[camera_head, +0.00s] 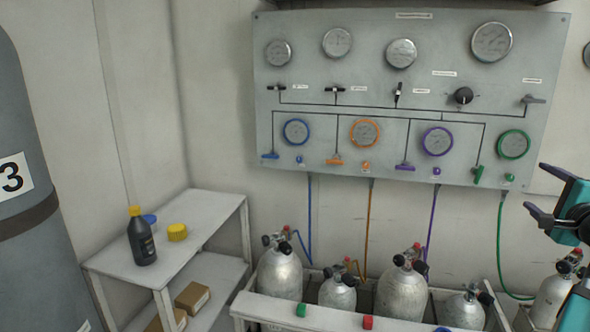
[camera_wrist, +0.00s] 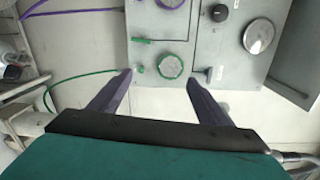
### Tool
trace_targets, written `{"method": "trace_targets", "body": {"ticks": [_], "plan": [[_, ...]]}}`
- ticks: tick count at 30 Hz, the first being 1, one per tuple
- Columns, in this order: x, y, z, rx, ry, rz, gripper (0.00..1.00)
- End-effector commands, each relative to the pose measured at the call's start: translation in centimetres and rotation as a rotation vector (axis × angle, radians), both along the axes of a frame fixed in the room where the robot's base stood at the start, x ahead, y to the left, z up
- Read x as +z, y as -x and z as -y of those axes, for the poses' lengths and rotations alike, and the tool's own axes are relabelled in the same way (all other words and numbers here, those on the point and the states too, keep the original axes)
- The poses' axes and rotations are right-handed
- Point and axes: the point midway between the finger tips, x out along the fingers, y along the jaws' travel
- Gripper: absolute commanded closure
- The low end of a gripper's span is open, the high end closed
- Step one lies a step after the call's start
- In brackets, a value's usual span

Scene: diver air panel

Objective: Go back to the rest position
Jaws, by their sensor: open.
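My gripper (camera_head: 537,188) is teal with dark fingers and is at the right edge of the head view, in front of the wall and right of the air panel (camera_head: 300,65). Its fingers are apart with nothing between them in the wrist view (camera_wrist: 158,77). There the green-rimmed gauge (camera_wrist: 171,66) shows beyond the fingertips. In the head view this gauge (camera_head: 513,144) is at the panel's lower right. The green lever (camera_head: 478,174) beside it stands nearly upright. The blue lever (camera_head: 270,155), orange lever (camera_head: 334,161) and purple lever (camera_head: 405,166) lie about level.
Several silver cylinders (camera_head: 280,275) stand in a white rack (camera_head: 330,318) below the panel, joined by coloured hoses. A big grey tank (camera_head: 40,260) stands at far left.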

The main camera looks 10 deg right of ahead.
Motion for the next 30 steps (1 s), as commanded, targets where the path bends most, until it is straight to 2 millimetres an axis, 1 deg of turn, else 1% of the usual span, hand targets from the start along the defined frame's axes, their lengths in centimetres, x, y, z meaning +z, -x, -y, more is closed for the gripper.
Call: {"method": "trace_targets", "body": {"ticks": [8, 11, 14, 17, 18, 20, 21, 23, 24, 26, 27, 29, 30], "plan": [[-4.0, -3.0, -1.8, 0.055, 0.026, -0.092, 0.3], [-6.0, -4.4, -2.8, 0.083, 0.042, -0.14, 0.3], [-8.7, -6.2, -4.3, 0.122, 0.062, -0.2, 0.3], [-12.1, -8.2, -6.3, 0.176, 0.091, -0.275, 0.3], [-13.6, -9.1, -7.3, 0.202, 0.106, -0.311, 0.3], [-16.0, -10.3, -8.8, 0.241, 0.13, -0.362, 0.3], [-17.5, -11.0, -9.8, 0.269, 0.146, -0.397, 0.3], [-19.8, -11.9, -11.5, 0.31, 0.173, -0.448, 0.3], [-21.4, -12.5, -12.6, 0.338, 0.189, -0.48, 0.3], [-23.7, -13.3, -14.3, 0.383, 0.216, -0.531, 0.3], [-25.2, -13.8, -15.5, 0.413, 0.238, -0.563, 0.3], [-27.4, -14.4, -17.3, 0.458, 0.268, -0.612, 0.3], [-28.9, -14.7, -18.5, 0.491, 0.286, -0.643, 0.3]]}}
